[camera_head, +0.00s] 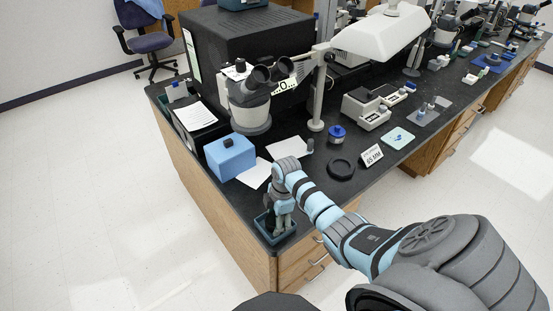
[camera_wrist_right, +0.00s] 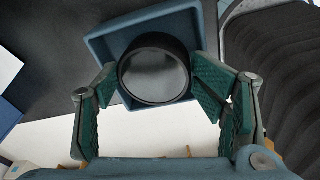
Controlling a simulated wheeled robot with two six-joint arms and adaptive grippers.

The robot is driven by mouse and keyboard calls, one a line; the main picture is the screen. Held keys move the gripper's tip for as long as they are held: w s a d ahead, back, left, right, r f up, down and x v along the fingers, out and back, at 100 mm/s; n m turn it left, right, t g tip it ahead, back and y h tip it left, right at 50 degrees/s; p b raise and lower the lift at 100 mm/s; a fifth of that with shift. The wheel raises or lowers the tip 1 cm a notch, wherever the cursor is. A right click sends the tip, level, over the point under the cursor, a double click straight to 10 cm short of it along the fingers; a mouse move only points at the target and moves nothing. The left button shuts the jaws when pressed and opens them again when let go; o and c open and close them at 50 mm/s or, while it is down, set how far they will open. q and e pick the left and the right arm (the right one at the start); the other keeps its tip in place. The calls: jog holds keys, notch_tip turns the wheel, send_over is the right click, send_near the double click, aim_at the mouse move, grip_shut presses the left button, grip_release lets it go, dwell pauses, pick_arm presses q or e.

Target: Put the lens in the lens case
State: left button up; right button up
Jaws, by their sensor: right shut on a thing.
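The lens (camera_wrist_right: 154,70) is a dark disc with a black rim, between the two green-padded fingers of my right gripper (camera_wrist_right: 156,88) in the right wrist view. My right gripper is shut on it. The lens case, a small blue-teal open tray (camera_wrist_right: 101,47), lies directly behind the lens in that view, so the lens hides much of its inside. In the head view my right gripper (camera_head: 279,218) points down at the case (camera_head: 281,240) on the near corner of the bench. The lens is hard to make out there, and I cannot tell whether it touches the case floor. My left gripper is not in view.
A blue box (camera_head: 230,157) and a microscope (camera_head: 250,98) stand behind my gripper. White paper sheets (camera_head: 287,148), a black round disc (camera_head: 341,168) and a 65 MM card (camera_head: 371,156) lie on the black bench. The bench edge is close to the case.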

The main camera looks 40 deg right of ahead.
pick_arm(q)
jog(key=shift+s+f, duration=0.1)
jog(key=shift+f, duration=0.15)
pick_arm(e)
jog(key=shift+s+a+f, duration=0.1)
jog(key=shift+s+f, duration=0.2)
jog(key=shift+f, duration=0.2)
jog(key=o, duration=1.7)
jog(key=shift+c, duration=0.2)
jog(key=shift+w+f, duration=0.2)
jog(key=shift+w, duration=0.05)
jog(key=shift+w+d+f, duration=0.25)
jog(key=shift+w+d, duration=0.2)
jog(key=shift+w, duration=0.05)
jog(key=shift+s+a+r, duration=0.1)
jog(key=shift+s+r, duration=0.1)
jog(key=shift+r, duration=0.05)
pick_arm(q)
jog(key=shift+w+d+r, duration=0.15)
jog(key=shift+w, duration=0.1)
pick_arm(e)
jog(key=shift+w, duration=0.1)
